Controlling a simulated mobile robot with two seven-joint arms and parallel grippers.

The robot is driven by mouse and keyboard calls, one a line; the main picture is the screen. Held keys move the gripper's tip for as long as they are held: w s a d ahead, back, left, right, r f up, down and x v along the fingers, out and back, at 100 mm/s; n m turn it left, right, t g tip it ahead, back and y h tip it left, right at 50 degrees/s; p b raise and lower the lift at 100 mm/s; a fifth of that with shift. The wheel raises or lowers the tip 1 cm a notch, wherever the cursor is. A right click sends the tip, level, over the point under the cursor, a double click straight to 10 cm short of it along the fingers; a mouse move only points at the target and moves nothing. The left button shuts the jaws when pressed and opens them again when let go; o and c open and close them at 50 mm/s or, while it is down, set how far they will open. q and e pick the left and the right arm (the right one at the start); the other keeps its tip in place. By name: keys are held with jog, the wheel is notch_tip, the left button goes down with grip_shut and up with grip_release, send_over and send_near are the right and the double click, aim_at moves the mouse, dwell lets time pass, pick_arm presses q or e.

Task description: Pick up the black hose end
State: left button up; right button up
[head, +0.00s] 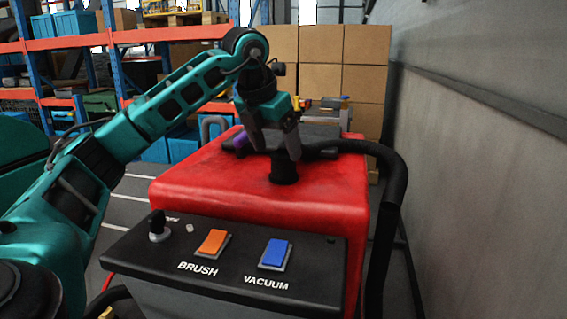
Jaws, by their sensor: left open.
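The black hose (385,165) rises along the right side of the red tank (240,190), bends over its top edge and runs left across the top. Its end passes behind my gripper, so I cannot tell exactly where it stops. My left gripper (275,153) is open and points down over the tank top, close to the hose. A short black upright cylinder (284,172) stands on the tank just under the fingers. I cannot tell whether the fingers touch it or the hose. My right gripper is out of view.
The black control panel (220,262) with an orange BRUSH switch (212,242) and a blue VACUUM switch (275,253) juts out in front. A purple item (240,141) lies left of the gripper. Cardboard boxes (320,84) stack behind; a grey wall (480,160) stands right.

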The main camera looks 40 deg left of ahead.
pick_arm(q)
jog(key=x, duration=0.4)
jog(key=shift+w+d+f, duration=0.1)
jog(key=shift+w+f, duration=0.15)
jog(key=shift+w, duration=0.15)
jog(key=c, duration=1.2)
jog(key=shift+o, duration=0.2)
jog(key=shift+r, duration=0.1)
jog(key=shift+w+r, duration=0.1)
jog(key=shift+r, duration=0.35)
notch_tip(320, 180, up, 17)
jog(key=p, duration=0.2)
notch_tip(320, 180, up, 5)
send_over(284, 153)
